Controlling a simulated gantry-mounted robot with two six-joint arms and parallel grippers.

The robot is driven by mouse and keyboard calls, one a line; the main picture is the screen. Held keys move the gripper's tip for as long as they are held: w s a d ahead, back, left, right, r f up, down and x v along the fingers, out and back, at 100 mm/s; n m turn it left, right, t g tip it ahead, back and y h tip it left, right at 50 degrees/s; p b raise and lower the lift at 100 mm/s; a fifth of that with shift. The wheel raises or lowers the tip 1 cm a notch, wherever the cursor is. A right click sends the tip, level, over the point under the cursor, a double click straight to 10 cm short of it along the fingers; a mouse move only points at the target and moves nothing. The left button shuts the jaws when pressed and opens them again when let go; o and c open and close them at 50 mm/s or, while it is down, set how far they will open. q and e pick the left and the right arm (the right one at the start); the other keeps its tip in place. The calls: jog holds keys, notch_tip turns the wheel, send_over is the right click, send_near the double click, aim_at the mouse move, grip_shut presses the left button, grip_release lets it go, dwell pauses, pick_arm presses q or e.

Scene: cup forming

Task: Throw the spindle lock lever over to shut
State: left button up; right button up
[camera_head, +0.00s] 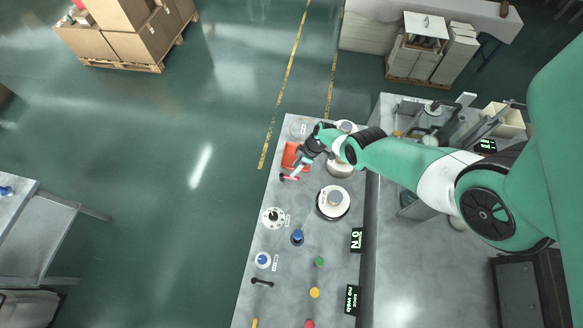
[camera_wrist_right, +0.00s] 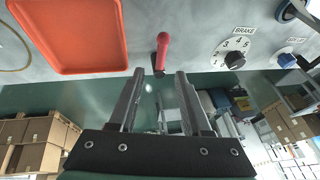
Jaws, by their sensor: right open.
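A lever with a red handle (camera_wrist_right: 163,48) stands on the grey bench top, and it also shows in the head view as a pinkish-red bar (camera_head: 289,178). No label on it is readable. My right gripper (camera_head: 297,170) is over the bench near this lever, beside the orange tray. In the wrist view my right gripper (camera_wrist_right: 158,84) is open and empty. Its two fingers point toward the lever, whose near end lies between the fingertips in the picture; no contact shows. My left gripper is not in view.
An orange tray (camera_wrist_right: 72,35) lies left of the lever in the wrist view. A white brake dial (camera_wrist_right: 233,53) and a blue knob (camera_wrist_right: 289,60) lie to its right. In the head view, a round white-topped part (camera_head: 333,199) and several coloured buttons (camera_head: 314,292) share the bench (camera_head: 277,305).

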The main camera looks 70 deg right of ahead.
pick_arm(q)
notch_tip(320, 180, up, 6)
jog(key=p, duration=0.4)
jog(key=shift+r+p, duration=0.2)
jog(key=shift+p, duration=0.1)
pick_arm(e)
jog(key=v, duration=0.6)
jog(key=shift+r, duration=0.3)
jog(key=shift+s, duration=0.15)
